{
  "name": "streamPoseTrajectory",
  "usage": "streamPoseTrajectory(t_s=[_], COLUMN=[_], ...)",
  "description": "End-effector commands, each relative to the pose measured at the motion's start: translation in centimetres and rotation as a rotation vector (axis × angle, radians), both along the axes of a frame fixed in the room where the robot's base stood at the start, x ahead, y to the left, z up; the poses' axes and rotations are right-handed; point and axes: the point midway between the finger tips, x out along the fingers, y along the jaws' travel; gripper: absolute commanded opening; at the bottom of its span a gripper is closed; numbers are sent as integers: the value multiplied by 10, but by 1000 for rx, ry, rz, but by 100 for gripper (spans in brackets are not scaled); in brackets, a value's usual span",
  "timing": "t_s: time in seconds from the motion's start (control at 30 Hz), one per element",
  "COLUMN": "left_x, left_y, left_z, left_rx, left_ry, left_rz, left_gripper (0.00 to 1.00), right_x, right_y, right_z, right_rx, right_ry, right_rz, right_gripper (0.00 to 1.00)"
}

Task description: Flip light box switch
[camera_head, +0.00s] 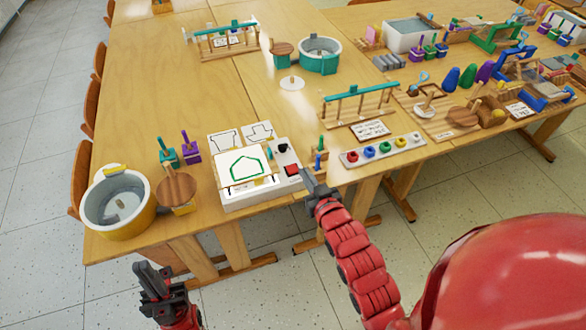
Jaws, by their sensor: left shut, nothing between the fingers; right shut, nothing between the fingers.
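The white light box (240,201) stands at the near edge of the table. A sheet with a green house-like outline (243,166) lies on its top. A narrow panel (285,158) on its right side carries a dark knob or switch (282,148) and a red square piece (292,169). I cannot tell the switch's position. My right gripper (309,176) is shut and empty, close to the right of the panel's near end; contact cannot be told. My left gripper (146,270) is shut and empty, low in front of the table, away from the box.
A yellow and grey tub (124,222), a round wooden piece (176,188) and purple and teal tools (191,153) stand left of the box. A tray of coloured knobs (384,149) lies to the right. The table's middle left is clear.

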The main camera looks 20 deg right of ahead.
Motion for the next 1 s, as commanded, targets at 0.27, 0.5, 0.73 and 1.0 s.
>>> streamPoseTrajectory(t_s=[0.27, 0.5, 0.73, 1.0], left_x=[0, 0, 0, 0], left_y=[0, 0, 0, 0], left_z=[-1, -6, -40, -79], left_rx=[0, 0, 0, 0], left_ry=[0, 0, 0, 0], left_rz=[0, 0, 0, 0], left_gripper=[0, 0, 0, 0], right_x=[-2, 0, 24, 64], right_y=[1, 1, 3, 4], right_z=[-5, -7, -18, -25], right_rx=[-4, -4, -4, -4], right_ry=[28, 25, 19, 23], right_rz=[2, 2, 4, 4], right_gripper=[0, 0, 0, 0])
